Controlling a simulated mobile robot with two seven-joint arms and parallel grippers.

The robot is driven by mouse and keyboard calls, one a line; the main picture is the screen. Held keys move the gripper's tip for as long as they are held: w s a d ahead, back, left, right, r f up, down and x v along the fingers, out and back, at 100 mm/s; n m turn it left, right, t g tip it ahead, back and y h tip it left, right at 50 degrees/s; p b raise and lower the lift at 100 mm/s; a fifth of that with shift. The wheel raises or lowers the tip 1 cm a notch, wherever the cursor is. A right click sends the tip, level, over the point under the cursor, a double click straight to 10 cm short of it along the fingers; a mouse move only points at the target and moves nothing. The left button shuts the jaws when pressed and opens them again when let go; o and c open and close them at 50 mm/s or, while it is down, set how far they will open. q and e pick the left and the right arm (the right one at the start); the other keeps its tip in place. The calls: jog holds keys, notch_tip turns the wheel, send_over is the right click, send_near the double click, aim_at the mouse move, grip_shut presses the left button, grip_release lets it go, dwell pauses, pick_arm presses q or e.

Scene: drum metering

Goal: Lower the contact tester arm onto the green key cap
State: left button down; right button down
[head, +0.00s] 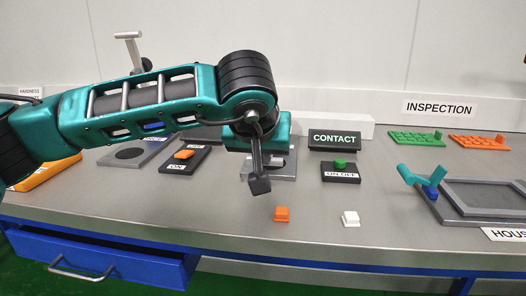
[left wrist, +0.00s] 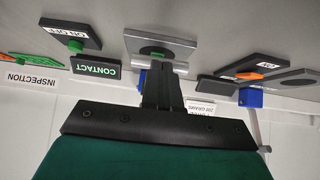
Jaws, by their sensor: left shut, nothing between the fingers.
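My left gripper (head: 259,186) is shut and empty, pointing down in front of the grey contact tester plate (head: 287,176), whose middle it hides in the head view. In the left wrist view my left gripper (left wrist: 160,75) overlaps the same plate (left wrist: 185,46) with its dark disc. A small green piece, perhaps the green key cap (left wrist: 157,56), shows beside the fingers there, partly hidden. A blue piece (left wrist: 142,77), perhaps part of the tester arm, shows just behind the fingers. I cannot tell the tester arm's position. The CONTACT sign (head: 335,140) stands behind. My right gripper is not in view.
An ON/OFF pad with a green button (head: 340,164) lies right of the plate. Orange (head: 281,213) and white (head: 350,218) key caps lie in front. A grey frame fixture with a teal lever (head: 424,178) is at right. A blue drawer (head: 105,257) shows below the bench.

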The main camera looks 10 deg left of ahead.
pick_arm(q)
jog(key=shift+f, duration=0.15)
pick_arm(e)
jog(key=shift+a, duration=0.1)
